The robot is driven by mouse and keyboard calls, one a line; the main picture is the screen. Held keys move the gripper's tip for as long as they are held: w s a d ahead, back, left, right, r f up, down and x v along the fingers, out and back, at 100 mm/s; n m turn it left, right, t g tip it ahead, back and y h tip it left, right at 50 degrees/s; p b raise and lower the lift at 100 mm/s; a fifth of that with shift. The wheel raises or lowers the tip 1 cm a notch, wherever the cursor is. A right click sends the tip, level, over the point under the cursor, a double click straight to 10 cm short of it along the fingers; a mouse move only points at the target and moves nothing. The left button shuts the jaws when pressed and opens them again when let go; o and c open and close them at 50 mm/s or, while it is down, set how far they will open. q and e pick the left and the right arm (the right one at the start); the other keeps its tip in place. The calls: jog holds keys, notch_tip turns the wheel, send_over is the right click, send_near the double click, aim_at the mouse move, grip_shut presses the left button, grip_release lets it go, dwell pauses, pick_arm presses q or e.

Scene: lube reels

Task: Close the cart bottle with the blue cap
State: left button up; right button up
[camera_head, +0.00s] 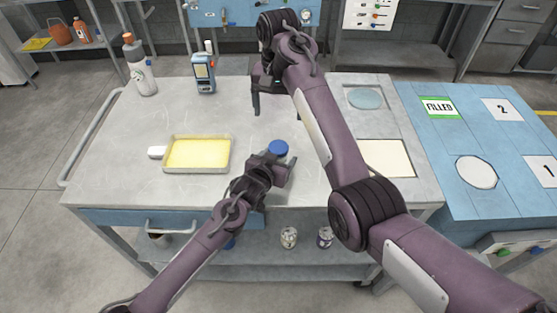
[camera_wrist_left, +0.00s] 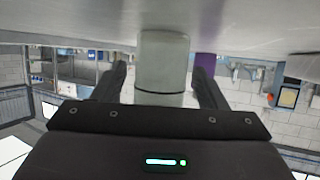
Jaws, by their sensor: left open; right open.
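A blue cap (camera_head: 278,149) shows from above on the grey cart (camera_head: 110,125), right of the yellow tray. My left gripper (camera_head: 277,164) is open right beside it, on its near side. In the left wrist view, which looks inverted, a pale cylindrical bottle (camera_wrist_left: 163,62) stands between the open fingers, with a gap on each side; its end near the gripper body is hidden. I cannot tell whether the blue cap sits on this bottle. My right gripper (camera_head: 269,104) is open and empty, pointing down over the cart's back part.
A tray with yellow contents (camera_head: 197,154) lies at middle left. A grey and orange bottle (camera_head: 141,72) and a blue handheld device (camera_head: 203,74) stand at the back. A blue table (camera_head: 440,145) adjoins on the right. Two small cans (camera_head: 289,238) sit on the lower shelf.

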pick_arm(q)
jog(key=b+v, duration=0.1)
jog(key=v, duration=0.6)
jog(key=shift+s+a, duration=0.2)
jog(key=shift+s, duration=0.1)
